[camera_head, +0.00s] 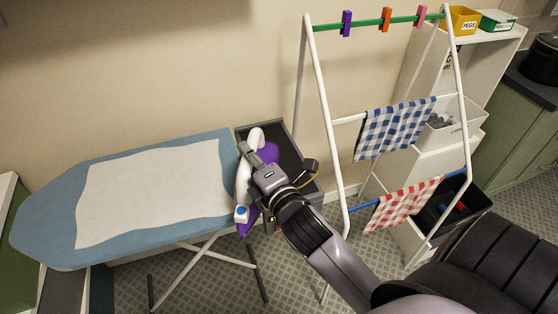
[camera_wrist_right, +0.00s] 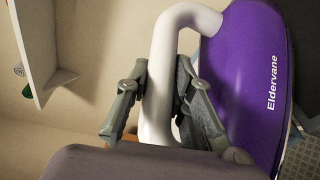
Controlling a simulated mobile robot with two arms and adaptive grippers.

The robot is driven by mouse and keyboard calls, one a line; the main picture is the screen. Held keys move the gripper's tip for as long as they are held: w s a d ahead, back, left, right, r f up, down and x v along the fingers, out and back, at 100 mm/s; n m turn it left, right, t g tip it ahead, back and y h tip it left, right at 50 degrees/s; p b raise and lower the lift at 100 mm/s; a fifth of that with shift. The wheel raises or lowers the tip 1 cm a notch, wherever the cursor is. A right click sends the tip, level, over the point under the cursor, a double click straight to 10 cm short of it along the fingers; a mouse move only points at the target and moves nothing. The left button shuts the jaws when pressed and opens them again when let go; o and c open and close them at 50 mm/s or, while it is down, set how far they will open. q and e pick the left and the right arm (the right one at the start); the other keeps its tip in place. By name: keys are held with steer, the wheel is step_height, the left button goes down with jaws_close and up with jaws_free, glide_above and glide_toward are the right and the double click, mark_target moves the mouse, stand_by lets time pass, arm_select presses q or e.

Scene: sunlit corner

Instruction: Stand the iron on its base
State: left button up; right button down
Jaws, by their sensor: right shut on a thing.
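The iron (camera_head: 243,190) has a purple body and a white handle, with a blue button near its lower end in the head view. It is at the right end of the ironing board (camera_head: 55,205), beside the dark grey rest tray (camera_head: 306,185). I cannot tell whether it touches either. In the right wrist view, the purple body (camera_wrist_right: 245,80) shows "Eldervane" lettering. My right gripper (camera_wrist_right: 158,100) has one finger on each side of the white handle and is shut on it. My right gripper (camera_head: 250,155) partly hides the iron in the head view. My left gripper is not in view.
A white cloth (camera_head: 150,190) lies flat on the blue board. A white drying rack (camera_head: 325,110) with checked cloths (camera_head: 395,128) and coloured pegs (camera_head: 385,20) stands to the right. Shelves with bins (camera_head: 464,20) stand behind it. The wall is close behind the board.

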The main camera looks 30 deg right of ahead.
steer(key=w+d+r+m+g+h+b, duration=0.1)
steer(key=w+d+r+m+h+b, duration=0.15)
steer(key=w+d, duration=0.5)
steer(key=w+d+r+m+h+b, duration=0.1)
steer(key=w+d+r+h+b, duration=0.15)
steer(key=w+d, duration=0.5)
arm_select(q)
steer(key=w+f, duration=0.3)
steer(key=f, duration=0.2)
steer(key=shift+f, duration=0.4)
arm_select(e)
step_height(320, 180, down, 10)
steer(key=s+d, duration=0.1)
steer(key=shift+s+f, duration=0.15)
steer(key=shift+s, duration=0.15)
steer(key=shift+f, duration=0.1)
steer(key=c, duration=1.8)
jaws_free()
steer(key=shift+f, duration=0.3)
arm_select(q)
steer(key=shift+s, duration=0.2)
arm_select(e)
steer(key=o, duration=0.4)
steer(key=shift+s, duration=0.1)
